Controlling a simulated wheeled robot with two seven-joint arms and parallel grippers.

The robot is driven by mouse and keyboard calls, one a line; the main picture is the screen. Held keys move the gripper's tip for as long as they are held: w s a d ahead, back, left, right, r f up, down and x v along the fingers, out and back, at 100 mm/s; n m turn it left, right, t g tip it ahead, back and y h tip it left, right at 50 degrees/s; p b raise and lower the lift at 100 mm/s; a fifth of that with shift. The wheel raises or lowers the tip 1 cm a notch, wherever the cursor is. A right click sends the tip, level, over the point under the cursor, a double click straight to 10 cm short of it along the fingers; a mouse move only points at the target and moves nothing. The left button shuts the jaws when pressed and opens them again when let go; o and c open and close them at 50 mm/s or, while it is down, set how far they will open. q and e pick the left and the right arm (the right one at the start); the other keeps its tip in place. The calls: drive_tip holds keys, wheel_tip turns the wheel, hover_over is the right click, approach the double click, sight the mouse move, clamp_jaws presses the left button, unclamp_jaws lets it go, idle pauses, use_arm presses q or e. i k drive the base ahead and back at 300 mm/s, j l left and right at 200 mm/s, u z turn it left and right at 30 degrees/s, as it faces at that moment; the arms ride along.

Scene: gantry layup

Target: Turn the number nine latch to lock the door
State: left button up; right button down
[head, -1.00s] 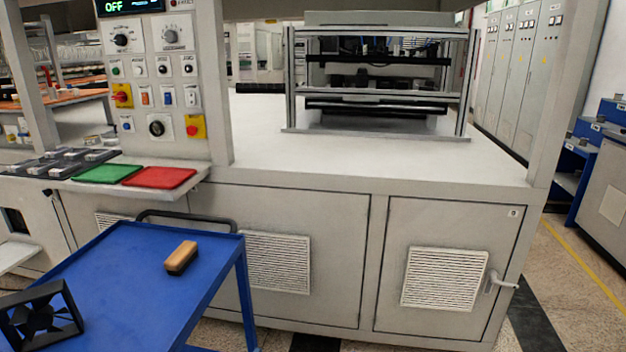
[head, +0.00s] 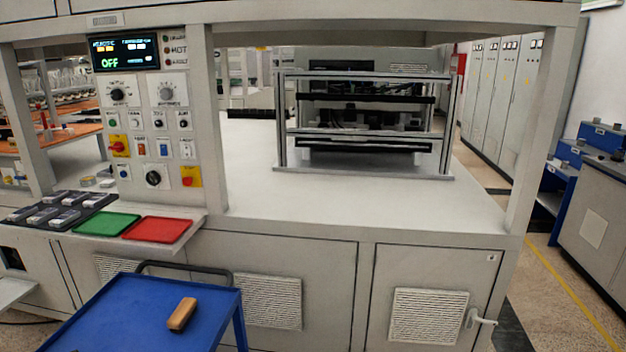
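The cabinet door marked 9 (head: 375,279) is at the lower right of the bench in the head view. It looks closed, flush with the front, and has a white louvred vent. The number nine latch (head: 480,319) is a light grey lever handle on the door's right edge. Its lever points to the right and lies close to horizontal. The lower part of the door is cut off by the frame. Neither of my grippers shows in the head view.
A blue cart (head: 120,310) with a wooden-backed brush (head: 182,313) stands at the lower left, before the bench. A control panel (head: 150,130) reads OFF. A green tray (head: 106,223) and a red tray (head: 158,229) lie on a shelf. Floor is open right of the door.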

sight(475, 316)
drive_tip(key=i+l, duration=0.15)
drive_tip(key=l, duration=0.25)
drive_tip(key=i+l+u, duration=0.15)
drive_tip(key=l, duration=0.7)
drive_tip(key=i+l+u, duration=0.15)
drive_tip(key=l+u, duration=0.15)
drive_tip(key=l, duration=0.4)
drive_tip(key=i+l+u, duration=0.1)
drive_tip(key=l+u, duration=0.2)
drive_tip(key=l, duration=0.4)
drive_tip(key=l+u, duration=0.3)
drive_tip(key=l, duration=0.4)
drive_tip(key=k+l+u, duration=0.1)
drive_tip(key=l+u, duration=0.15)
drive_tip(key=l, duration=0.45)
drive_tip(key=k+l+u, duration=0.15)
drive_tip(key=l+u, duration=0.15)
drive_tip(key=l, duration=0.4)
drive_tip(key=l+u, duration=0.1)
drive_tip(key=l, duration=0.3)
drive_tip(key=k+l+u, duration=0.15)
drive_tip(key=l, duration=0.25)
drive_tip(key=k+l+u, duration=0.1)
drive_tip(key=l, duration=0.3)
drive_tip(key=k+l+u, duration=0.1)
drive_tip(key=l, duration=0.3)
